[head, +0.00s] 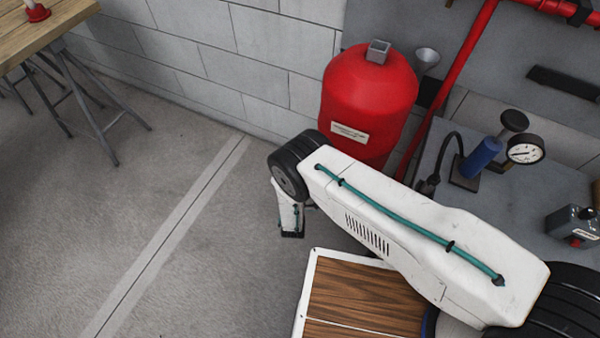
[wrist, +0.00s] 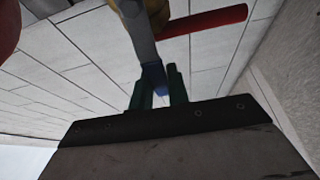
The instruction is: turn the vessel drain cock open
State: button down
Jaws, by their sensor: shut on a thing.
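The red vessel (head: 365,105) stands against the block wall in the head view. Its lower part and the drain cock are hidden there behind my arm. In the wrist view the drain cock shows at the top centre, with a brass-coloured body (wrist: 142,8) and a grey lever (wrist: 146,48) ending in a blue tip (wrist: 153,76). My gripper (wrist: 159,82) has its dark green fingers on either side of the blue tip and is shut on the lever. The fingertips cannot be made out in the head view.
A red bar or pipe (wrist: 205,22) runs beside the cock in the wrist view. A grey bench (head: 455,215) with a gauge (head: 525,149) and a blue-bodied fitting (head: 481,157) stands at right. A wooden table (head: 45,30) is at far left. The floor between is clear.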

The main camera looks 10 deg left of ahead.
jog(key=shift+w+d+r, duration=0.1)
jog(key=shift+w+d, duration=0.05)
jog(key=c, duration=1.3)
grip_release()
jog(key=shift+d, duration=0.15)
jog(key=shift+c, duration=0.2)
jog(key=s, duration=0.7)
jog(key=shift+s+d, duration=0.4)
